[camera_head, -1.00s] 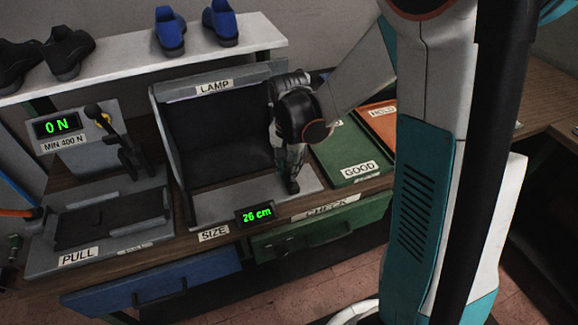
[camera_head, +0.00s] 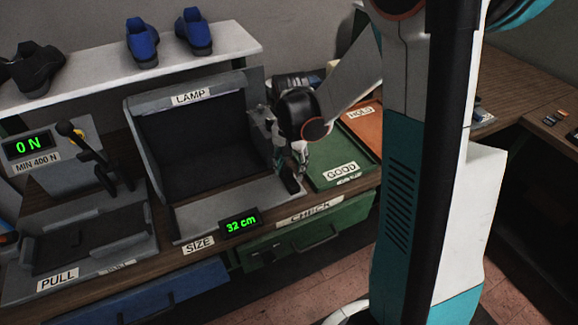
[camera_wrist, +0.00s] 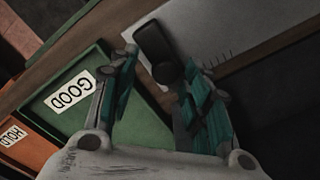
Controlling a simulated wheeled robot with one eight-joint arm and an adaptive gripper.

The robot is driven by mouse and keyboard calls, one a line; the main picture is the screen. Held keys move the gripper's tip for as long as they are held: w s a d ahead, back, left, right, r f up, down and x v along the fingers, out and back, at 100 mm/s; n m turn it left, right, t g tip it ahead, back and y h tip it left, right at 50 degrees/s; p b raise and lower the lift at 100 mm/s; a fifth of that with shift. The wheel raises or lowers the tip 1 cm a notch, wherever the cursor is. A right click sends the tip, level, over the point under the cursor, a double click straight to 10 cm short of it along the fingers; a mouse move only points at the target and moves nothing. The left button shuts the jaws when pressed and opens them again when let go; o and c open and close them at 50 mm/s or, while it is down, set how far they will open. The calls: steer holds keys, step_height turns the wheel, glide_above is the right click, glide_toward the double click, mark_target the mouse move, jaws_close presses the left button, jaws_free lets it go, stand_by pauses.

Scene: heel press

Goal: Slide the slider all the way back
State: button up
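The slider (camera_wrist: 152,42) is a black block with a rounded knob, at the right end of the grey base plate (camera_head: 205,219) of the size station. In the head view my gripper (camera_head: 291,178) points down over it and hides part of it. In the wrist view my gripper (camera_wrist: 163,62) has its two teal fingers spread apart on either side of the slider's knob, with gaps showing. Whether one finger touches it I cannot tell.
The booth marked LAMP (camera_head: 190,97) stands left of my gripper. The green GOOD tray (camera_head: 353,150) and orange HOLD tray (camera_head: 364,127) lie to the right. A pull station (camera_head: 90,240) reading 0 N is at left. Shoes (camera_head: 142,44) stand on the shelf above.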

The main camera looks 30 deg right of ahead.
mark_target(290, 170)
steer(key=shift+a+r, duration=0.1)
step_height(290, 170, up, 12)
stand_by(0.6)
stand_by(0.4)
